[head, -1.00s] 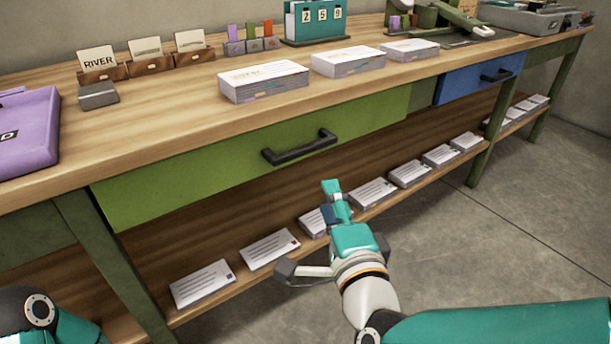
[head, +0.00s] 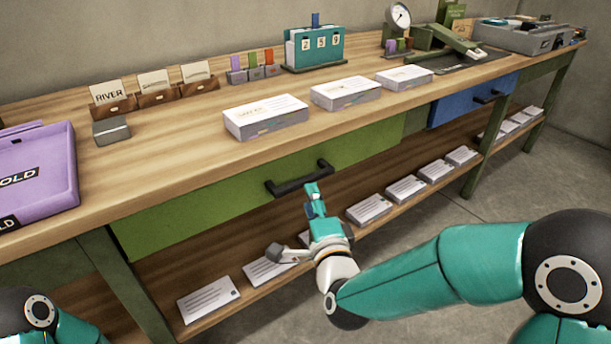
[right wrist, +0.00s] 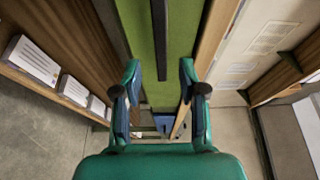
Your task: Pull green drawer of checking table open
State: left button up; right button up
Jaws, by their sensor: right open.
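The green drawer (head: 200,212) is set under the wooden top of the checking table (head: 180,150), and its front looks flush with the table. Its dark bar handle (head: 300,179) is on the front. My right gripper (head: 294,222) is open and empty, just below and in front of the handle. In the right wrist view the gripper (right wrist: 160,72) has its two fingers spread, with the dark handle (right wrist: 160,45) lying ahead between them against the green front. I cannot tell whether a finger touches it. My left gripper is out of view.
A blue drawer (head: 470,102) is further right. Stacks of envelopes (head: 208,298) line the lower shelf beneath the drawer. The floor at right is free.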

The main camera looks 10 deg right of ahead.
aim_at(305, 178)
jog(key=w, duration=0.7)
jog(key=shift+a, duration=0.1)
jog(key=shift+s, duration=0.1)
grip_shut()
